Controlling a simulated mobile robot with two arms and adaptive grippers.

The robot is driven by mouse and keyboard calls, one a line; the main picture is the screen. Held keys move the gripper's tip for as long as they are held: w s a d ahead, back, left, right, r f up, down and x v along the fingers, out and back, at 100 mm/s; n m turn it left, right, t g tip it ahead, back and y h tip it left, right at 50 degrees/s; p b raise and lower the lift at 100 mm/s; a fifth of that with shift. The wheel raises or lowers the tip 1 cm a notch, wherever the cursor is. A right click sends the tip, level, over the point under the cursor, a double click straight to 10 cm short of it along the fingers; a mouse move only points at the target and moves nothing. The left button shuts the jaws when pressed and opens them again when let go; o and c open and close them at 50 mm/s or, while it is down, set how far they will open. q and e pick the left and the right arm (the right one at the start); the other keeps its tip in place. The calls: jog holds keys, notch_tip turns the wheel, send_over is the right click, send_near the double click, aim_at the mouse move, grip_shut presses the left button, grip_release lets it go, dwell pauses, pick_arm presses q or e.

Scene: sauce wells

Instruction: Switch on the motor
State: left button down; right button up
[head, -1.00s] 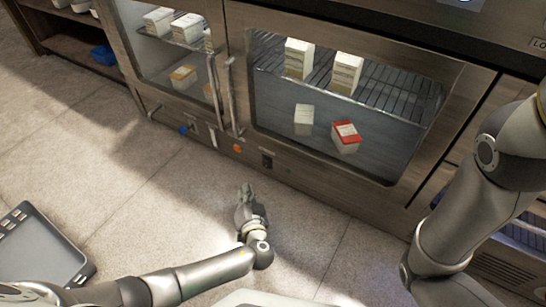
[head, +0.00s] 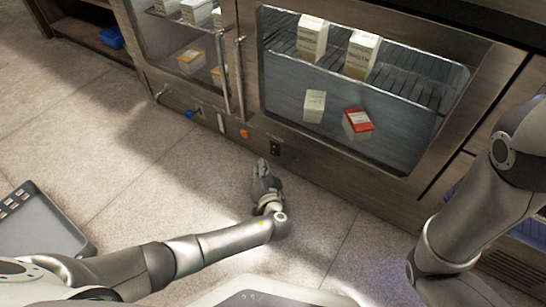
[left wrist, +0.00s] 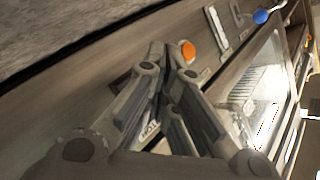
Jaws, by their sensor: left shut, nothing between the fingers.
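The lower front panel of the glass-door cabinet carries a black switch (head: 275,146), right of an orange button (head: 244,134). My left gripper (head: 262,163) is shut and empty, in front of the panel, just below and left of the black switch in the head view. In the left wrist view, my left gripper's fingertips (left wrist: 166,52) point along the panel, beside the orange button (left wrist: 187,51). A small label (left wrist: 151,128) shows partly between the fingers. The black switch is hidden there. My right gripper is out of view.
A blue knob (head: 188,113) and a pale vertical plate (head: 221,123) sit further left on the panel. Two long door handles (head: 241,80) stand out above. Cartons (head: 361,53) are behind the glass. The floor (head: 140,170) before the cabinet is clear.

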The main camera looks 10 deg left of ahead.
aim_at(274, 150)
pick_arm(q)
jog(key=shift+w+d+f+b, duration=0.15)
jog(key=shift+w+b, duration=0.15)
jog(key=shift+w, duration=0.15)
jog(key=shift+w+d+f+b, duration=0.15)
jog(key=shift+w+b, duration=0.15)
jog(key=shift+w, duration=0.15)
jog(key=shift+w+d+r, duration=0.1)
jog(key=shift+w+d, duration=0.05)
jog(key=shift+w, duration=0.2)
dwell(0.5)
jog(key=shift+w+d+b, duration=0.1)
jog(key=shift+w+b, duration=0.15)
jog(key=shift+b, duration=0.3)
jog(key=shift+w, duration=0.15)
jog(key=shift+w+d+b, duration=0.15)
jog(key=shift+w+b, duration=0.15)
jog(key=shift+b, duration=0.1)
dwell(0.4)
